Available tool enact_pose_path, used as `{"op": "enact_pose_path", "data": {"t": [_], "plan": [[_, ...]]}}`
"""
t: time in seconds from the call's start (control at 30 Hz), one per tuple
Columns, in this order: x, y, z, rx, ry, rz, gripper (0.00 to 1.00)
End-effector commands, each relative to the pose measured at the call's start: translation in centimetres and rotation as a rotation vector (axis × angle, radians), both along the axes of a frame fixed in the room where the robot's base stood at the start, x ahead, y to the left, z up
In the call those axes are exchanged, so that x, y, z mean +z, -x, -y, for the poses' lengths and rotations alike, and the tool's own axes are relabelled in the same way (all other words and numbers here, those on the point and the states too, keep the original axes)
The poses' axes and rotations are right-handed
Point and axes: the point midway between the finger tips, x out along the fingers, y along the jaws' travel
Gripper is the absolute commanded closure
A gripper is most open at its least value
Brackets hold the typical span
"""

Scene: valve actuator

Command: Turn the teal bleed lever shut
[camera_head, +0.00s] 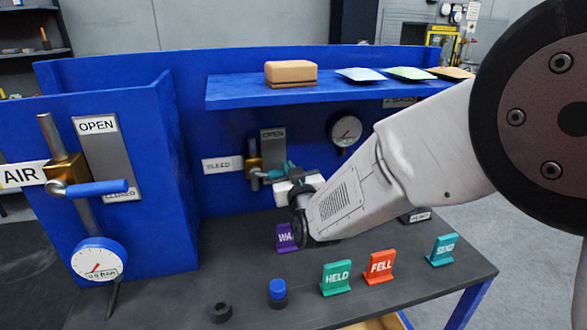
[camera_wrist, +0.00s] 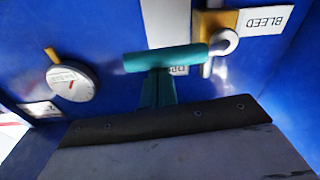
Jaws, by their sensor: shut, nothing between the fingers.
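The teal bleed lever (camera_head: 273,174) sticks out to the right from a brass valve body (camera_head: 255,166) on the blue panel, below an OPEN plate (camera_head: 272,134). In the wrist view its thick teal handle (camera_wrist: 165,59) lies nearly level across the upper middle, and the BLEED label (camera_wrist: 265,20) is upside down. My gripper (camera_head: 289,172) is at the handle's right end in the head view and hides part of it. In the wrist view its shut dark teal fingers (camera_wrist: 158,88) reach up to the handle. I cannot tell whether they touch it.
A blue-handled AIR valve (camera_head: 97,188) stands at the left. A shelf (camera_head: 235,92) with a tan block (camera_head: 291,72) overhangs the lever. A gauge (camera_head: 345,130) is to the right. Signs, including HELD (camera_head: 337,277) and FELL (camera_head: 380,266), and a blue button (camera_head: 277,288) stand on the bench.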

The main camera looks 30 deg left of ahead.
Motion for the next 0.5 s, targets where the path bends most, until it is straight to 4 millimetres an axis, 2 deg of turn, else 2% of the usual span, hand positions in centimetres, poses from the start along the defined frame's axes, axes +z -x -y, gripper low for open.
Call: {"op": "enact_pose_path", "data": {"t": [0.33,0.5], "plan": [[0.1,-0.1,0.0,-0.001,0.001,0.001,1.0],[1.8,-0.5,-0.1,-0.004,-0.001,0.002,1.0]]}}
